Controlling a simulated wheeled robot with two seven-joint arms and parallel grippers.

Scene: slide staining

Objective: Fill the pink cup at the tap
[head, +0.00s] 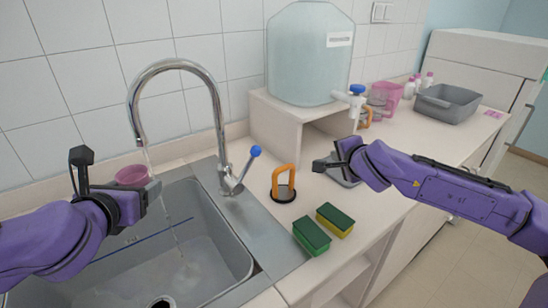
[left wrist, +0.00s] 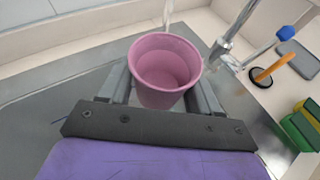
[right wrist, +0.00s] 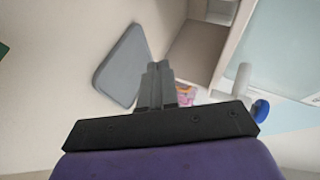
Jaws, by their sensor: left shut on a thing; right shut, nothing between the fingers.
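The pink cup (head: 132,176) is upright in my left gripper (head: 118,185), above the left part of the sink (head: 215,225). In the left wrist view the cup (left wrist: 165,72) stands between the two fingers, its mouth facing up; I cannot tell if it holds water. The chrome tap (head: 215,110) has a blue-tipped lever (head: 245,163). A thin water stream (head: 172,225) runs from the spout down into the sink, passing beside the cup. In the left wrist view the stream (left wrist: 168,12) shows behind the far rim. My right gripper (head: 320,165) is shut and empty over the counter.
An orange-handled tool (head: 284,180) and two green-yellow sponges (head: 312,236) are right of the sink. A water tank (head: 310,55) stands on a shelf behind. A grey board (right wrist: 122,65) lies near my right gripper. A pink jug (head: 386,96) and grey tub (head: 447,102) are further right.

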